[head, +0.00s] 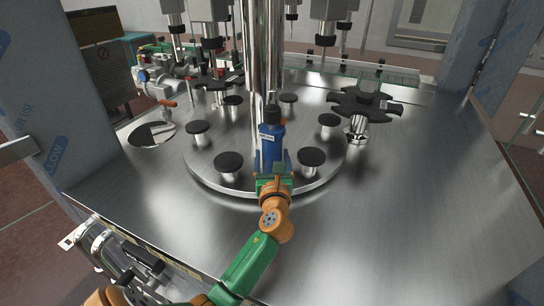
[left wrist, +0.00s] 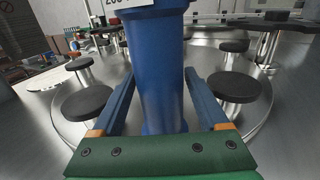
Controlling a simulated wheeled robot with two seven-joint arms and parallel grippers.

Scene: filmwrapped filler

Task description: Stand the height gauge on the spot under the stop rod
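The height gauge appears to be the blue upright body (head: 271,145) with a black top and a white label, over the front of the round steel table. In the left wrist view its blue column (left wrist: 158,75) fills the middle. My left gripper (head: 273,165) has one blue finger on each side of the column, and the fingertips (left wrist: 160,72) meet its sides. Whether its foot touches the table is hidden. Shiny vertical steel columns (head: 264,50) rise behind it; I cannot tell which part is the stop rod. The spot is not distinguishable. My right gripper is not in view.
Black-topped pads (head: 228,161) ring the round table (head: 212,182), with another close on the right (head: 311,157). A black star wheel (head: 365,103) stands at right. Machine heads (head: 209,40) hang at the back. The steel deck (head: 400,200) at front right is clear.

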